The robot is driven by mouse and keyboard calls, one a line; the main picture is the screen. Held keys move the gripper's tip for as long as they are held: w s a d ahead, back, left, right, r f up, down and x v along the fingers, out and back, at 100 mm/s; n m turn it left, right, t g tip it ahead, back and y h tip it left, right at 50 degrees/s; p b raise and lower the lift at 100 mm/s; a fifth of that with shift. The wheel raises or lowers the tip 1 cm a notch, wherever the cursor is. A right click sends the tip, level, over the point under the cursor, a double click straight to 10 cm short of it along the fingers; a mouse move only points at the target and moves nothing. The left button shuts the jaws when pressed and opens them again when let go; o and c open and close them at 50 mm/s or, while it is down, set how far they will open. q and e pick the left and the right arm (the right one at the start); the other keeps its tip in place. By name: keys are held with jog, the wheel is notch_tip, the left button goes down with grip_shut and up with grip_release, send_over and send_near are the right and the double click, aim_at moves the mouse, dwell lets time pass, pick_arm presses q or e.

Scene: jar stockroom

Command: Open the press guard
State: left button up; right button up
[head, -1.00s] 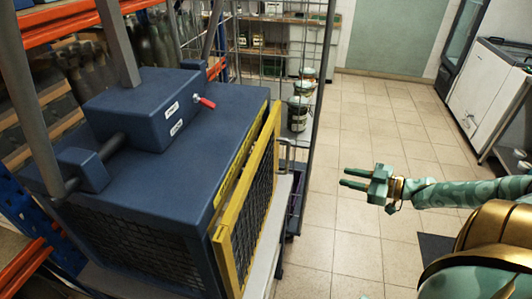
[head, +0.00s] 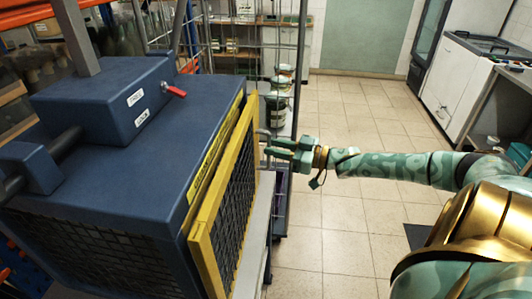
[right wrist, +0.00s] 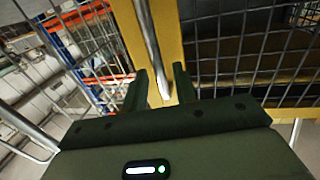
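The press guard (head: 192,243) is a yellow frame with dark mesh on the right face of the blue press (head: 120,165). It looks shut or nearly so; I cannot tell exactly. A grey metal bar handle (head: 262,134) shows at its far edge. My right gripper (head: 268,146) points left, at that far edge. In the right wrist view, its two fingers (right wrist: 160,88) are apart. The handle bar (right wrist: 149,42) runs down in front of the yellow frame (right wrist: 168,30), its lower end appearing between the fingertips. Contact cannot be told. My left gripper is out of view.
A red lever (head: 174,91) sits on top of the press. Wire shelving with several jars (head: 278,104) stands behind the guard. The tiled floor (head: 350,225) to the right is open. A white chest cabinet (head: 465,85) stands at the far right.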

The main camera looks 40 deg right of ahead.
jog(key=shift+b+x, duration=0.3)
jog(key=shift+x, duration=0.95)
grip_shut()
